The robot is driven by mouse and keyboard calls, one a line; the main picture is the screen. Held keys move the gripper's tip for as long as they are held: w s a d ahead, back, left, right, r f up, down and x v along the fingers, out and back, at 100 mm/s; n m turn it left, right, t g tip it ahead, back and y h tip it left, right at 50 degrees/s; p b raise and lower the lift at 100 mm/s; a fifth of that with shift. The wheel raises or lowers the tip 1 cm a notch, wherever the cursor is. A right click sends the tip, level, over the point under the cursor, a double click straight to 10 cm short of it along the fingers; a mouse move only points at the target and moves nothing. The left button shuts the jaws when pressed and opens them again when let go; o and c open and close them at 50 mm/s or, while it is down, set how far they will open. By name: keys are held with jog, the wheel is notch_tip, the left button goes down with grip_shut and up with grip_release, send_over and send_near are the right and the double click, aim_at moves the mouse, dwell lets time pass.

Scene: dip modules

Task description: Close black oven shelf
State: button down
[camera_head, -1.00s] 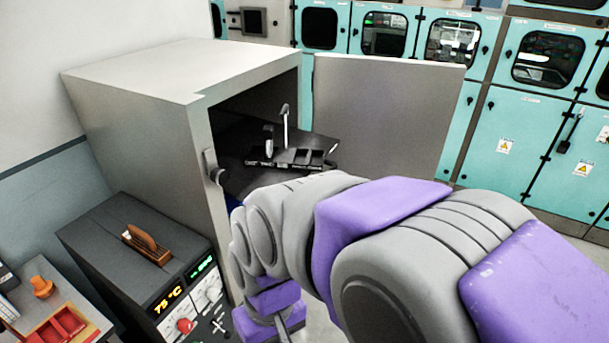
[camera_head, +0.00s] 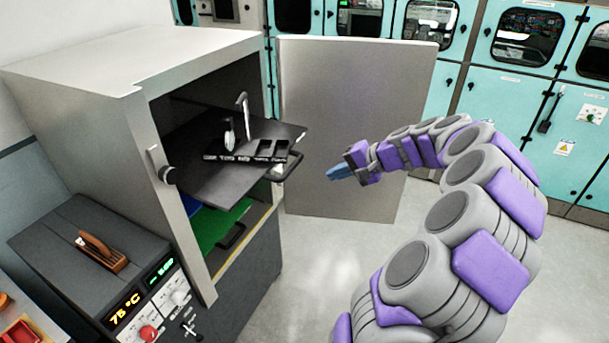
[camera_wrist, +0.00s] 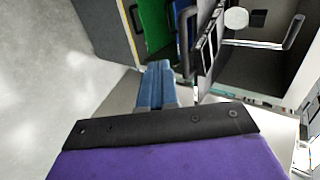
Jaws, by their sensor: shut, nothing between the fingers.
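The black oven shelf (camera_head: 205,180) sticks out of the open front of the grey oven cabinet (camera_head: 155,68). It has a handle (camera_head: 290,171) at its front edge and carries a black rack with an upright hooked piece (camera_head: 243,118). My gripper (camera_head: 330,173) is shut and empty, in front of and to the right of the shelf handle, apart from it. In the wrist view the blue fingertips (camera_wrist: 157,68) are together, and the shelf's edge and handle (camera_wrist: 186,40) show just past them, to the right.
The oven door (camera_head: 345,120) stands wide open behind my gripper. A green shelf (camera_head: 222,222) with a handle and a blue shelf (camera_head: 190,203) lie below the black one. A dark control unit (camera_head: 95,255) stands at the left. The floor in front is clear.

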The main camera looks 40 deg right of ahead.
aim_at(214, 150)
jog(key=w+d+r+b+x, duration=0.1)
jog(key=b+x, duration=0.2)
jog(key=x, duration=0.8)
jog(key=w+a+p, duration=0.3)
jog(key=w+a, duration=0.1)
jog(key=w, duration=0.5)
jog(key=w+a+p, duration=0.3)
jog(key=w+a, duration=0.1)
jog(key=w, duration=0.6)
jog(key=w+a+p, duration=0.3)
jog(key=w+a, duration=0.1)
jog(key=w, duration=0.5)
jog(key=shift+w+a+r, duration=0.25)
jog(key=shift+w, duration=0.05)
jog(key=shift+w+a+p, duration=0.25)
jog(key=shift+w+p, duration=0.05)
jog(key=shift+w, duration=0.1)
jog(key=shift+r, duration=0.1)
jog(key=shift+w+a+r, duration=0.1)
